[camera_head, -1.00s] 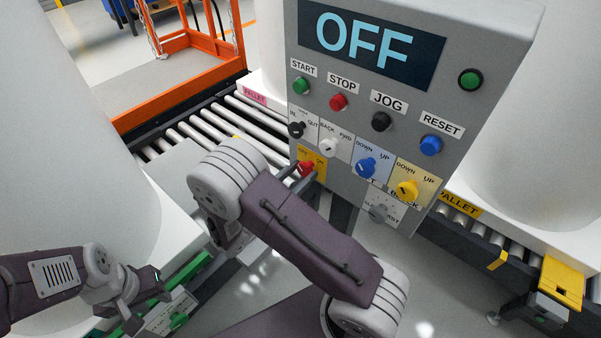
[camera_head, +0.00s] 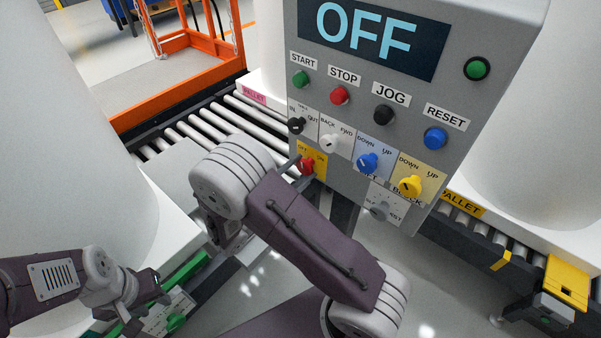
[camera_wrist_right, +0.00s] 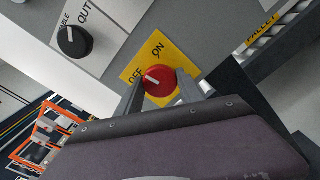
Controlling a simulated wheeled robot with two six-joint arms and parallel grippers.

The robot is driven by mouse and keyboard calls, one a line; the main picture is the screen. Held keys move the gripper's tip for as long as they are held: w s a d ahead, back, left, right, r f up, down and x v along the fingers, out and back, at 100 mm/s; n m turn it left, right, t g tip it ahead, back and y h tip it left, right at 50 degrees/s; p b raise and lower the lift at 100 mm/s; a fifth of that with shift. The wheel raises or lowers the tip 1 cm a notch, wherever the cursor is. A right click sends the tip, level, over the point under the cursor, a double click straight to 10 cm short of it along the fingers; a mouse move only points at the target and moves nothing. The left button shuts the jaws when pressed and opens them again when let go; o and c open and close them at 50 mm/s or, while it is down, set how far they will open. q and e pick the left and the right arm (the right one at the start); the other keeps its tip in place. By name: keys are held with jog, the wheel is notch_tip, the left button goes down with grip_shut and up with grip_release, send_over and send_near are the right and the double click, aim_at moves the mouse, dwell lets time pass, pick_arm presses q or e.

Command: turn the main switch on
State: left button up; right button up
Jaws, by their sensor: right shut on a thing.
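The main switch is a red knob (camera_head: 306,166) on a yellow plate marked OFF and ON, at the lower left of the grey control panel (camera_head: 470,105). The panel's display (camera_head: 370,38) reads OFF. In the right wrist view the red knob (camera_wrist_right: 159,80) has a white pointer line aimed toward the OFF side. My right gripper (camera_wrist_right: 160,88) is shut on the knob, one finger on each side. In the head view its fingers (camera_head: 299,167) are partly hidden by my arm. My left gripper (camera_head: 150,290) is at the lower left, away from the panel; its jaw opening is unclear.
Push buttons line the row above. A roller conveyor (camera_head: 235,125) and an orange frame (camera_head: 175,75) lie behind. A green knob (camera_head: 175,321) is near my left gripper.

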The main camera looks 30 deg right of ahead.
jog(key=m+b, duration=0.1)
jog(key=m, duration=0.1)
jog(key=m+b, duration=0.2)
jog(key=m, duration=0.1)
jog(key=shift+f+m+b, duration=0.3)
jog(key=shift+b, duration=0.05)
jog(key=m+b, duration=0.2)
jog(key=m, duration=0.1)
jog(key=shift+b, duration=0.35)
jog(key=shift+r+m+b, duration=0.15)
jog(key=shift+m+b, duration=0.85)
jog(key=shift+m, duration=0.2)
jog(key=o, duration=1.4)
